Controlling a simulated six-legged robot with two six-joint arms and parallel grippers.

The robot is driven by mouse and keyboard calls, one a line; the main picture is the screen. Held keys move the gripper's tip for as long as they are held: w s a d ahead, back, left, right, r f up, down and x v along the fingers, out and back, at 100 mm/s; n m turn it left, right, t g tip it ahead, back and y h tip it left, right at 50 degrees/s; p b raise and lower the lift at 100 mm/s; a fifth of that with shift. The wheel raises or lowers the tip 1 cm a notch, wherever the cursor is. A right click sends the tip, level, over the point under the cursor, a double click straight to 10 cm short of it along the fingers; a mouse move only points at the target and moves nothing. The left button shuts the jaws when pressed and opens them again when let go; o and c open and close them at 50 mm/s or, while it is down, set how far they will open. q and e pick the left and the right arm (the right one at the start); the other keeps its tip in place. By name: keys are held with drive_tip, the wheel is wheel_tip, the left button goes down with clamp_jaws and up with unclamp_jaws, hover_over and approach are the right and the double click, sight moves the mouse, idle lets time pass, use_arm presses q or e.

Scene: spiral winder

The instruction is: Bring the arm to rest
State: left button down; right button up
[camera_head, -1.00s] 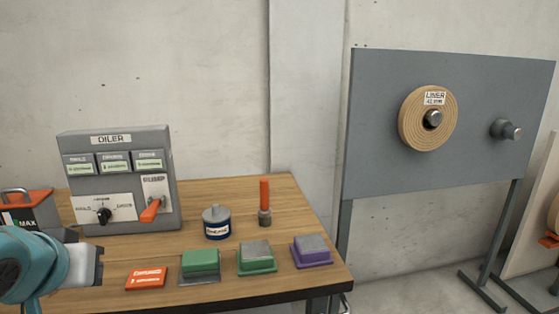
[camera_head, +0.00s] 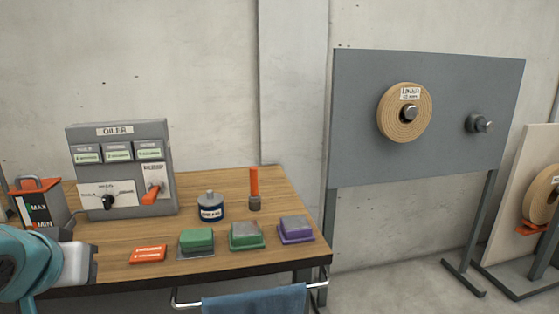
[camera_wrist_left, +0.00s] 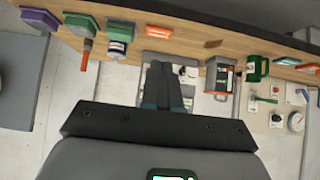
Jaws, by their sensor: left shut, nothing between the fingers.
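My left gripper (camera_head: 92,263) shows at the lower left of the head view, in front of the wooden table (camera_head: 110,275). In the left wrist view its dark fingers (camera_wrist_left: 166,85) are together with nothing between them. The gripper is apart from the orange-red labelled block (camera_head: 148,254) to its right. My right gripper is not in view.
On the table are a grey oiler box (camera_head: 122,170), a MAX/MIN container (camera_head: 40,205), a dark-blue tin (camera_head: 210,207), an orange-handled tool (camera_head: 254,188) and several coloured blocks. A blue cloth (camera_head: 255,300) hangs in front. A grey panel (camera_head: 440,130) holds a tan roll.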

use_arm(q)
drive_tip(key=w+d+f+m+g+h+p, duration=0.25)
drive_tip(key=d+f, duration=0.35)
drive_tip(key=f, duration=0.6)
drive_tip(key=w+d+f+m+g+h+p, duration=0.15)
drive_tip(key=d+f+p, duration=0.25)
drive_tip(key=d+f, duration=0.55)
drive_tip(key=s+d+f+n+g+h+p, duration=0.2)
drive_tip(key=s+f+n+g+p, duration=0.1)
drive_tip(key=s+f, duration=1.5)
wheel_tip(320, 180, down, 3)
drive_tip(key=shift+s+r+g+p, duration=0.1)
drive_tip(key=shift+s+g+p, duration=0.3)
drive_tip(key=shift+g+p, duration=0.45)
drive_tip(key=shift+d, duration=0.1)
